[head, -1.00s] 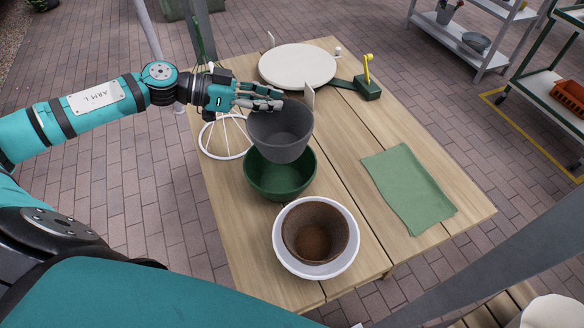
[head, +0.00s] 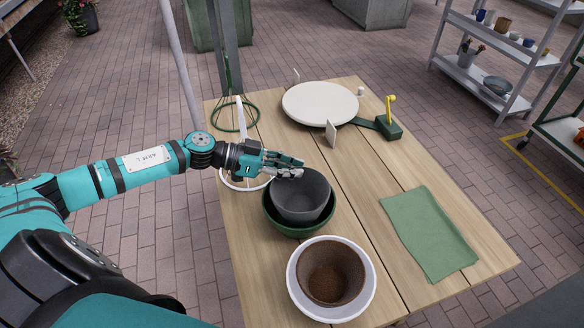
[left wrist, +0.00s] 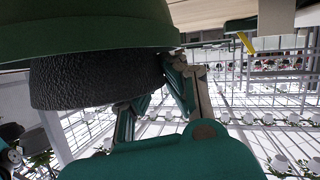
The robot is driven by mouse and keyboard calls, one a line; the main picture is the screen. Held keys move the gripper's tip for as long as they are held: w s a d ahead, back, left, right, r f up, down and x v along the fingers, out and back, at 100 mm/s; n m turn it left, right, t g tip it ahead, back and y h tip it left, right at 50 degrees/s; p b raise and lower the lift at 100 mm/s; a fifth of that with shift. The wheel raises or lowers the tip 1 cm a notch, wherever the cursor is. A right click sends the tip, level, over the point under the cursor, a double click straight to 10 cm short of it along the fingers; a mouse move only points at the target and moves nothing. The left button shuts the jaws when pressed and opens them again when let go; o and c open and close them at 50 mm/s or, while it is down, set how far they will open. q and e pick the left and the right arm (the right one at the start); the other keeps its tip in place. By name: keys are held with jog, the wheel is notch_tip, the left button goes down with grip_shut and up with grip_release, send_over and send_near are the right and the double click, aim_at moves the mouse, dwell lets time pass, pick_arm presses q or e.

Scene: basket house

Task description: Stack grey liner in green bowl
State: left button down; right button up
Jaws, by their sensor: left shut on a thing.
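The dark grey liner (head: 300,203) sits upright inside the green bowl (head: 284,229), its rim standing above the bowl's rim. Whether it touches the bowl's bottom is hidden. My left gripper (head: 297,168) comes from the left and is shut on the liner's far rim. In the left wrist view, the liner (left wrist: 95,80) shows next to the fingers (left wrist: 160,95), with the green bowl (left wrist: 95,32) across the top of the picture. My right gripper is not in view.
A brown pot (head: 330,275) stands in a white bowl (head: 366,298) just in front. A green cloth (head: 430,233) lies at the right. A round white disc (head: 320,103), a green block with a yellow handle (head: 389,127) and a green wire ring (head: 235,127) are farther back.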

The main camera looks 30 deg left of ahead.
pick_arm(q)
jog(key=shift+f, duration=0.25)
jog(key=shift+f, duration=0.3)
jog(key=c, duration=1.7)
grip_release()
jog(key=shift+c, duration=0.2)
jog(key=shift+r, duration=0.35)
jog(key=p+v, duration=0.2)
jog(key=v, duration=1)
jog(key=shift+r, duration=0.3)
